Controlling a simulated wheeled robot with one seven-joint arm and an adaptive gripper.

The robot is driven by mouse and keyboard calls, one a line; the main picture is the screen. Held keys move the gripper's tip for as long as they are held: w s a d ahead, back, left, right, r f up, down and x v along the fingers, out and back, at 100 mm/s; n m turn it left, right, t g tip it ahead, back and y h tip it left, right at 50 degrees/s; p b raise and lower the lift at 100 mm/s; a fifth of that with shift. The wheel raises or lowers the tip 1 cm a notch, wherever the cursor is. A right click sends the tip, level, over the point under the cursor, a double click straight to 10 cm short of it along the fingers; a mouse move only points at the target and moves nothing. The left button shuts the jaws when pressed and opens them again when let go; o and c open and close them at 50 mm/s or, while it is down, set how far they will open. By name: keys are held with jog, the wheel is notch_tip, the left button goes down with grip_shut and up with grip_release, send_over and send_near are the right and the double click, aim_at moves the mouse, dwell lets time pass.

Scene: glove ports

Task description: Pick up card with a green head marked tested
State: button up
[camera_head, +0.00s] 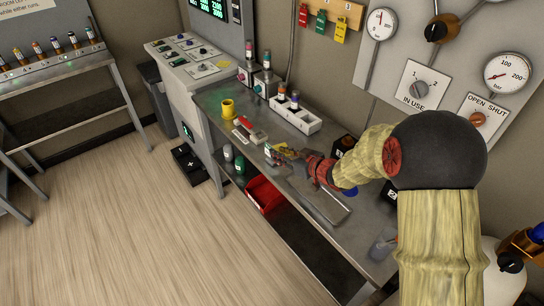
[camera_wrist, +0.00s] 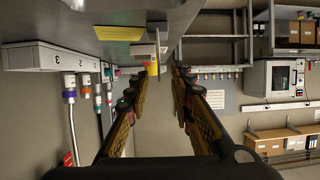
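My gripper (camera_head: 290,155) is low over the metal bench, reaching left along it. In the wrist view its two fingers (camera_wrist: 155,88) are apart, and no thing is clearly held between them. Small pieces, one yellow with a bit of green (camera_head: 270,149), lie at the fingertips in the head view; they are partly hidden. In the wrist view a yellow flat piece (camera_wrist: 118,33) and a small yellow and red piece (camera_wrist: 151,68) show beyond the fingers. A green tag (camera_head: 320,22) hangs on the wall board. I cannot read "tested" on anything.
The bench (camera_head: 330,212) also holds a yellow cup (camera_head: 228,108), a red and white item (camera_head: 257,135) and a white rack (camera_head: 296,118) with vials. A red tag (camera_head: 303,15) and yellow tag (camera_head: 340,29) hang beside the green one. A red bin (camera_head: 264,194) is below. Left floor is clear.

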jog(key=x, duration=0.2)
jog(key=b+x, duration=0.2)
jog(key=x, duration=0.1)
jog(key=shift+w+f, duration=0.2)
jog(key=shift+f, duration=0.2)
jog(key=shift+r, duration=0.1)
jog(key=shift+c, duration=1.4)
grip_shut()
